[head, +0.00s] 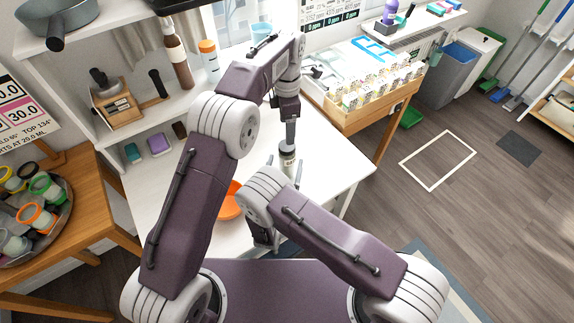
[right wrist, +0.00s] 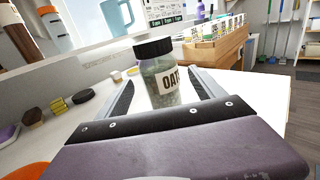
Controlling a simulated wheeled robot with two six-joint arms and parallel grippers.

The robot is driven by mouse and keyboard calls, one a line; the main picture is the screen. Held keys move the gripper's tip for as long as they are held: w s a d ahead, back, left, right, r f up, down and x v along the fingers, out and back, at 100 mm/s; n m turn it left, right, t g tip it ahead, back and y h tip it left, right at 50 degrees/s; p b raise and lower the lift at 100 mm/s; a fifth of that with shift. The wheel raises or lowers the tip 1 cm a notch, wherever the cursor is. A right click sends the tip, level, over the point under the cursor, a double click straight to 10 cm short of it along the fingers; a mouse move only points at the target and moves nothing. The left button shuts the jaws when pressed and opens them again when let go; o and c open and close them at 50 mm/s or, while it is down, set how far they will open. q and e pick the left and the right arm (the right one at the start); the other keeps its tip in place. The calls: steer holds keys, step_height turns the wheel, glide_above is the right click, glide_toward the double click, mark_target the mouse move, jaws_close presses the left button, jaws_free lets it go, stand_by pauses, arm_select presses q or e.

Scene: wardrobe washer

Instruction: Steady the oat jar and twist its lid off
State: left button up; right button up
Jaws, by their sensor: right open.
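The oat jar (head: 287,161) stands upright on the white table, a clear jar with a white label. In the right wrist view the jar (right wrist: 163,84) has its black lid (right wrist: 153,48) on. My right gripper (right wrist: 165,88) is open, with one finger on each side of the jar and a gap visible. In the head view its fingers (head: 285,172) show low beside the jar, partly hidden by my arm. My left gripper (head: 291,138) points down over the jar in the head view. Its finger opening cannot be made out, and it does not show in the right wrist view.
An orange bowl (head: 230,203) lies left of the jar, partly behind my arm. A wooden crate of cartons (head: 364,98) stands at the back right. The table right of the jar is clear.

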steer(key=shift+w+d, duration=0.15)
steer(key=shift+w, duration=0.6)
steer(key=shift+w+d, duration=0.15)
steer(key=shift+w, duration=0.6)
